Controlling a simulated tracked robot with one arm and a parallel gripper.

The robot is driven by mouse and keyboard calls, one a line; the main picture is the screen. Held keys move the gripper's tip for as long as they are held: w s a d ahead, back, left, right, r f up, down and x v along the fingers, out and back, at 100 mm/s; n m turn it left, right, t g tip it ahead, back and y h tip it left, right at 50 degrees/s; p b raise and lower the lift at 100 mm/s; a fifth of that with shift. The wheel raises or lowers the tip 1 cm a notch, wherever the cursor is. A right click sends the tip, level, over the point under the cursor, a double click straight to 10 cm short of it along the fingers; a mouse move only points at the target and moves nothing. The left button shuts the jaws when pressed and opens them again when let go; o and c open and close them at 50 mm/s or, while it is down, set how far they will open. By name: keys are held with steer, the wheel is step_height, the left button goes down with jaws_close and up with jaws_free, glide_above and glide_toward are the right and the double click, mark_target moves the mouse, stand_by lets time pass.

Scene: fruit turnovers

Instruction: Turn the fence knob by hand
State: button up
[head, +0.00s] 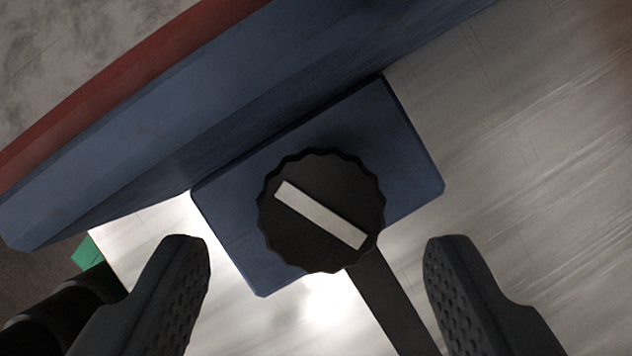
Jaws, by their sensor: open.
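The fence knob (322,240) is a black disc with a scalloped edge and a white bar across its face. The bar slants from upper left to lower right. The knob sits on a blue block (405,150) that adjoins a long blue fence (330,55). My gripper (318,250) is open, with one dark textured finger at the lower left and the other at the lower right. The knob lies between and slightly beyond the fingertips in the picture. Neither finger appears to touch it. How far the fingers are from it in depth I cannot tell.
A dark bar (390,305) runs from under the knob to the bottom edge. A pale, streaked surface (540,150) lies bare on the right. A red strip (130,70) runs along the fence's far side. A small green piece (87,253) shows at the left.

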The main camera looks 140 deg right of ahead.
steer(key=shift+x, duration=0.95)
steer(key=c, duration=1)
steer(key=shift+d, duration=0.5)
steer(key=shift+a, duration=0.5)
